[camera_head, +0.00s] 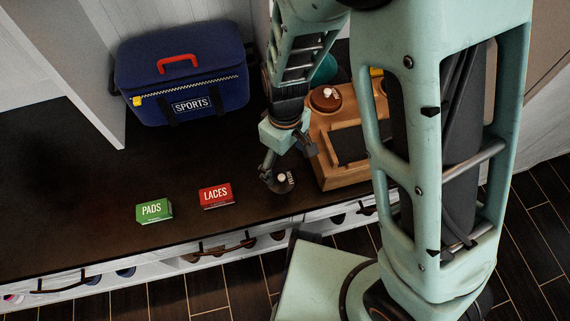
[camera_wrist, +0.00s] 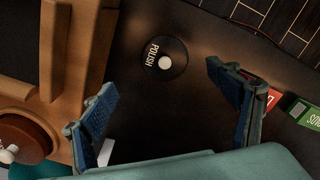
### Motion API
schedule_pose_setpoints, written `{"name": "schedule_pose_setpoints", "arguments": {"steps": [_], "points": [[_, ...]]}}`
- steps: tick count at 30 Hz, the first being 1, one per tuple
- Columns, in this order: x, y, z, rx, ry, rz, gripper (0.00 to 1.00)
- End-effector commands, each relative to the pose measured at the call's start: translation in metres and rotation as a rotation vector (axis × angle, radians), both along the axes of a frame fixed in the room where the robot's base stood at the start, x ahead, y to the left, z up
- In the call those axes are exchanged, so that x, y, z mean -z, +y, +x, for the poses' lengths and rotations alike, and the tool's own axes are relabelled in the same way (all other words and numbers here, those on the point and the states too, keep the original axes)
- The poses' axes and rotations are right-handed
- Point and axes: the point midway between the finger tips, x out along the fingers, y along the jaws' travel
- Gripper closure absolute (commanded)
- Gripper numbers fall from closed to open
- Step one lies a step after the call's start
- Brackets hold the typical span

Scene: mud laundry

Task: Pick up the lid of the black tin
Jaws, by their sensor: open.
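The black tin (camera_head: 277,187) stands on the dark bench top, near its front edge and left of the wooden box. In the wrist view the round black lid (camera_wrist: 152,66) shows from above, with a white knob (camera_wrist: 165,62) at its middle and the word POLISH on it. My gripper (camera_wrist: 161,82) is open and empty, pointing down. In the wrist view the lid lies beyond the fingertips, between their lines. In the head view my gripper (camera_head: 288,160) is close above the tin and partly covers it. I cannot tell the exact height gap.
A wooden box (camera_head: 345,178) with a brown round tin (camera_head: 325,103) stands right of the tin. A red LACES box (camera_head: 216,196) and green PADS box (camera_head: 154,210) lie to the left. A blue SPORTS bag (camera_head: 190,75) stands behind. Bare bench surrounds the tin's left side.

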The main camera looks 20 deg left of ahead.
Motion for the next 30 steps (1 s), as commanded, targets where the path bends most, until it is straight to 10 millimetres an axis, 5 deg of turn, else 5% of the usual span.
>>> {"name": "schedule_pose_setpoints", "arguments": {"steps": [16,26,30], "points": [[0.076,0.009,-0.004,0.004,-0.001,0.000,0.19],[0.080,0.010,-0.003,0.003,-0.002,0.001,0.19],[0.080,0.009,-0.003,0.004,-0.002,0.001,0.34]]}}
